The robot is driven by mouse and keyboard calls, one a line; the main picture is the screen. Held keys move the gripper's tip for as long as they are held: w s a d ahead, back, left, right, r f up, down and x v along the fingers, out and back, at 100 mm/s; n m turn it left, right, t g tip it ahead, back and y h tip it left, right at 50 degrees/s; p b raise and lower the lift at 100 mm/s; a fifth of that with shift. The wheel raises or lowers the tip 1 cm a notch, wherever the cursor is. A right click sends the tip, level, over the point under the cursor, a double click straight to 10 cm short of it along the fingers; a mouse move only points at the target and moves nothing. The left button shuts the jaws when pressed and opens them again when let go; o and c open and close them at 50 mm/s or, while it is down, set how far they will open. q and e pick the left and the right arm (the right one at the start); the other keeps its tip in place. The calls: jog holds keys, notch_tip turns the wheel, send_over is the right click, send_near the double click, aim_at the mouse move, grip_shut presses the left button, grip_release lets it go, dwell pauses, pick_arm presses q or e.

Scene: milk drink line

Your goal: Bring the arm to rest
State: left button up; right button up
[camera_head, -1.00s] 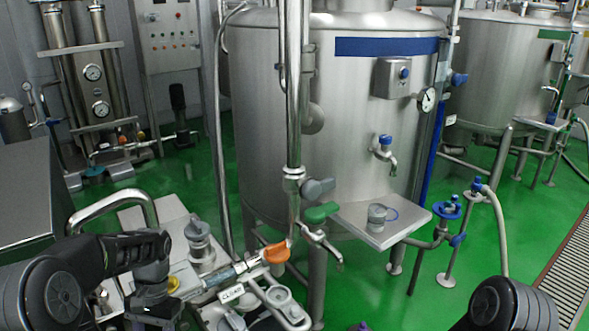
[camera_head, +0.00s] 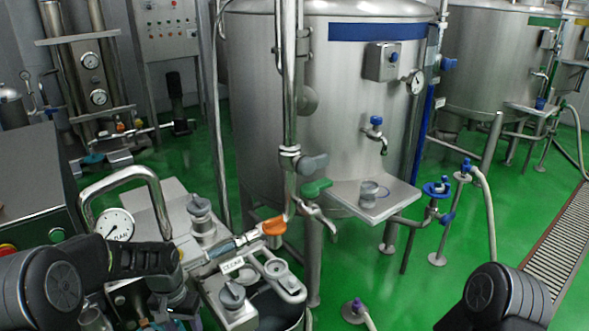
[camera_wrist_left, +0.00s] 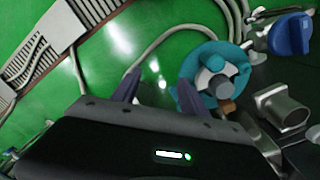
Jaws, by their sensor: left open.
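My left arm (camera_head: 125,258) comes in from the lower left of the head view, bent, with its wrist low beside the steel pipework. In the left wrist view my left gripper (camera_wrist_left: 158,93) is open, with two dark fingers apart. Nothing is between the fingers; green floor shows there. A teal round fitting (camera_wrist_left: 214,80) lies just right of the right finger in the picture, and I cannot tell the distance. My right arm (camera_head: 500,298) shows only as a dark joint at the lower right. My right gripper is out of view.
A large steel tank (camera_head: 330,110) stands ahead, with a small shelf (camera_head: 400,205) holding a steel cup (camera_head: 368,193). Green floor is open at the right, beside a drain grate (camera_head: 560,240).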

pick_arm(q)
jog(key=s+d+f+n+t+h, duration=0.1)
jog(key=s+d+f, duration=0.2)
jog(key=d+f, duration=0.3)
jog(key=s+d+f+n+t+h, duration=0.1)
jog(key=s+d+f+t+h, duration=0.1)
jog(key=s+d+f, duration=0.35)
jog(key=s+d+f+g, duration=0.1)
jog(key=s+d+f, duration=0.2)
jog(key=s, duration=0.5)
jog(key=s+d+f+n+g, duration=0.1)
jog(key=s+d+f, duration=0.2)
jog(key=s+d, duration=0.2)
jog(key=s, duration=0.3)
jog(key=shift+h, duration=0.4)
